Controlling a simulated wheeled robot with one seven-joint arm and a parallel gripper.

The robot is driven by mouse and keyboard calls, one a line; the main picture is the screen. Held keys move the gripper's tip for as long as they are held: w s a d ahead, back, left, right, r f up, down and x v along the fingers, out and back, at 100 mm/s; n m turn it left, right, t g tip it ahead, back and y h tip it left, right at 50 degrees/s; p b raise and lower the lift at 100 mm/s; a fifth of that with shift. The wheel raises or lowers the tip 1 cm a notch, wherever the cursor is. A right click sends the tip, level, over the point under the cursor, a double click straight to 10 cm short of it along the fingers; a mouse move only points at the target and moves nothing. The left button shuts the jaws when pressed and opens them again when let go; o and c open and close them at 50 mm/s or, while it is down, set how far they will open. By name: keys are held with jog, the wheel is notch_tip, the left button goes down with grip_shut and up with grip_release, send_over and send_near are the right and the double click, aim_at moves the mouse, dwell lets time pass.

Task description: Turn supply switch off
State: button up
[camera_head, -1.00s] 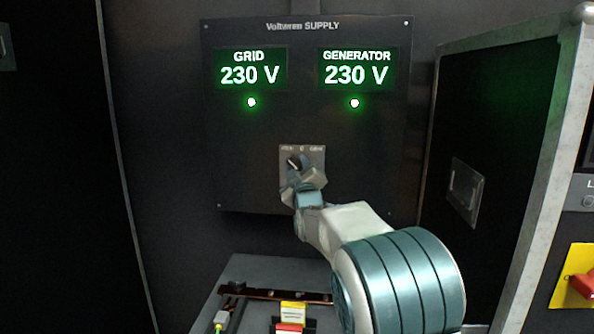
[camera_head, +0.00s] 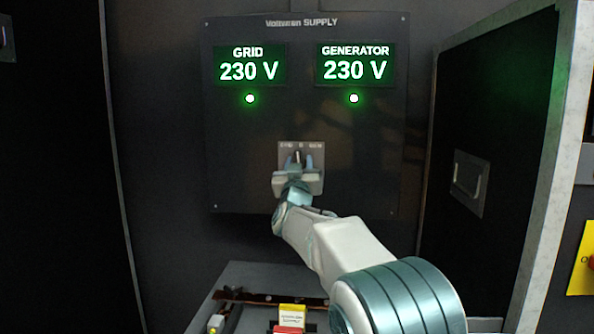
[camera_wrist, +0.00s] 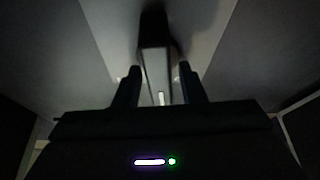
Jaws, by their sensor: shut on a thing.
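The supply switch is a dark knob (camera_head: 298,156) on a small light plate (camera_head: 316,149) low on the supply panel. Position labels run along the top of the plate, small and blurred, with a 0 in the middle. The knob stands about upright, toward the 0. My gripper (camera_head: 297,163) is shut on the knob, with one finger on each side. In the wrist view the knob (camera_wrist: 154,58) shows as an upright dark bar with a pale edge between the two fingers of my gripper (camera_wrist: 160,76).
The supply panel (camera_head: 380,165) shows GRID 230 V and GENERATOR 230 V, each with a lit green lamp. An open cabinet door (camera_head: 500,140) stands at the right. Below is a grey ledge (camera_head: 245,280) with a yellow-and-red part (camera_head: 291,315).

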jog(key=shift+f+m+h, duration=0.15)
jog(key=shift+m+h, duration=0.25)
jog(key=shift+m, duration=0.4)
jog(key=o, duration=0.6)
jog(key=shift+s, duration=0.1)
jog(key=b+v, duration=0.2)
jog(key=v, duration=1.1)
jog(key=shift+s+a+f, duration=0.1)
jog(key=shift+s, duration=0.2)
